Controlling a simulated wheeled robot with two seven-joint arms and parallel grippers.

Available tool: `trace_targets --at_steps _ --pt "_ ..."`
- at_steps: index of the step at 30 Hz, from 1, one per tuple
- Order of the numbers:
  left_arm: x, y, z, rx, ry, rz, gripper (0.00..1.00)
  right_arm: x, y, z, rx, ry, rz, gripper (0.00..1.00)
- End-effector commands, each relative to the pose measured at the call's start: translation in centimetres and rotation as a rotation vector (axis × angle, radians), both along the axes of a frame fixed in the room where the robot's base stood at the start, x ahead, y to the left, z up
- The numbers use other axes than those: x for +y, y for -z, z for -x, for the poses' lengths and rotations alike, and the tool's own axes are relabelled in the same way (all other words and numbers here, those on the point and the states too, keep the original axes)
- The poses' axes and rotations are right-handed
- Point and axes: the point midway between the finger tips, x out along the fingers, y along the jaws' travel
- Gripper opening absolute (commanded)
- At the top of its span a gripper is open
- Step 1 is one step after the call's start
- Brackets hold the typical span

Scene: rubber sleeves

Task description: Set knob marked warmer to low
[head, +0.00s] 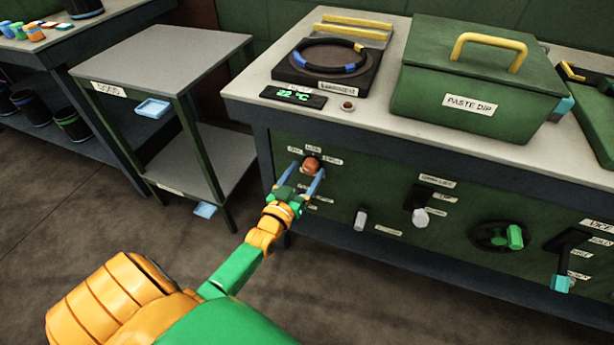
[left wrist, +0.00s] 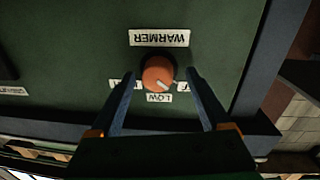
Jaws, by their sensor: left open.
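The warmer knob is a round orange-red knob (left wrist: 158,73) with a white pointer mark, on the green front panel. It also shows in the head view (head: 312,164). In the left wrist view the pointer aims to the lower right, between the LOW label (left wrist: 158,98) and a partly hidden label (left wrist: 183,86) at right. The WARMER label (left wrist: 159,38) is upside down there. My left gripper (left wrist: 163,74) is open, its blue fingers on either side of the knob with gaps showing. It also shows in the head view (head: 308,172). My right gripper is out of view.
Right along the panel are a grey knob (head: 361,219), a lever switch (head: 419,205), a green valve handle (head: 513,237) and another lever (head: 567,246). A grey cart (head: 164,58) stands left.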

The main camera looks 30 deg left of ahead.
Motion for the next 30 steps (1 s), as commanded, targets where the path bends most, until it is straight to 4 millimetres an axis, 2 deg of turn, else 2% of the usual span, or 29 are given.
trace_targets --at_steps 3,9,18,30 --pt "0.13 0.03 -0.81 0.0 0.0 0.0 0.81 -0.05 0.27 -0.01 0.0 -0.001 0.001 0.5" --pt "0.13 0.04 -0.84 0.002 0.0 0.0 0.81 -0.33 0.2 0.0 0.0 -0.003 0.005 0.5" --pt "0.11 0.07 -0.81 0.003 0.0 0.0 0.0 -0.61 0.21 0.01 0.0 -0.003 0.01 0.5" --pt "0.07 -0.04 -0.79 0.025 0.001 -0.085 0.0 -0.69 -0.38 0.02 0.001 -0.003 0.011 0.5"
